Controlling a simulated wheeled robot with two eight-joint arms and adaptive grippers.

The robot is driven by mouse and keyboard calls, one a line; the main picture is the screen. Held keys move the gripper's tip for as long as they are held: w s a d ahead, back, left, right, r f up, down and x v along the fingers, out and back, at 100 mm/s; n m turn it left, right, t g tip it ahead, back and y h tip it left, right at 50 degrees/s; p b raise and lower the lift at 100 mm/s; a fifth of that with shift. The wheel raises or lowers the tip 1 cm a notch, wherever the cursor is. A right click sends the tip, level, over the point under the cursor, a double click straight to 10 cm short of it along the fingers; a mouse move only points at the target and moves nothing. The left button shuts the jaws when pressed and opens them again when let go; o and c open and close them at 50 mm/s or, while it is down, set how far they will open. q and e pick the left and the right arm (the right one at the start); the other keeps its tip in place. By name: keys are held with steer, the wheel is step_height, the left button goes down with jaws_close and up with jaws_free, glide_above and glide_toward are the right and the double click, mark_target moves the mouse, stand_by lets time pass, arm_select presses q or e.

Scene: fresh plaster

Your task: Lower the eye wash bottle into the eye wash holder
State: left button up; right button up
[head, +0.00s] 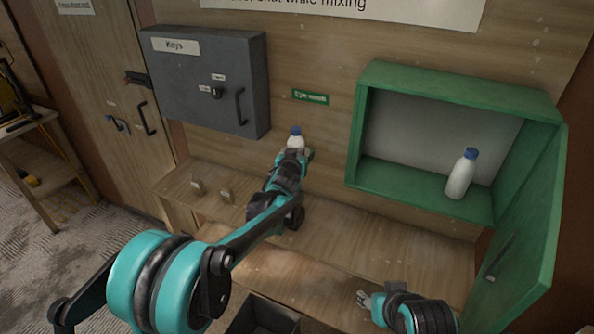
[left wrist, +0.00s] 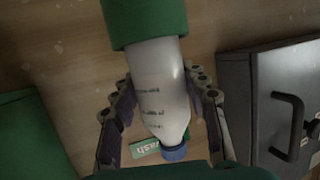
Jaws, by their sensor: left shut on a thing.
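The eye wash bottle (head: 296,142), white with a blue cap, is upright at the back wall below the green "Eye wash" sign (head: 311,97). My left gripper (head: 291,153) is shut on it. In the left wrist view the bottle (left wrist: 161,85) lies between the two fingers (left wrist: 165,105), cap toward the bottom of the picture. The green eye wash holder (left wrist: 145,22) covers the bottle's base end there; how deep the base sits in it is hidden. In the head view the holder is mostly behind my gripper. My right gripper (head: 364,299) is low over the bench, apart from the bottle.
A second white bottle (head: 460,174) stands in the open green cabinet (head: 408,178) at the right, its door swung out. The grey key box (head: 207,82) is on the wall at left. A dark bin (head: 262,318) is below.

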arm_select(q)
steer(key=shift+f+b, duration=0.75)
steer(key=shift+f, duration=0.35)
stand_by(0.3)
steer(key=o, duration=1.5)
steer(key=shift+c, duration=0.2)
steer(key=shift+s, duration=0.1)
steer(key=v, duration=1.2)
steer(key=s+a+f+n+g+y, duration=0.1)
steer(key=s+a+f+g+y, duration=0.15)
steer(key=s+a, duration=0.95)
steer(key=s+a+f+g, duration=0.2)
steer(key=s+f, duration=0.2)
steer(key=s, duration=0.6)
steer(key=s+a+f+g, duration=0.2)
steer(key=s+f+g, duration=0.1)
steer(key=s, duration=0.8)
steer(key=shift+f+h, duration=0.35)
steer(key=shift+f, duration=0.2)
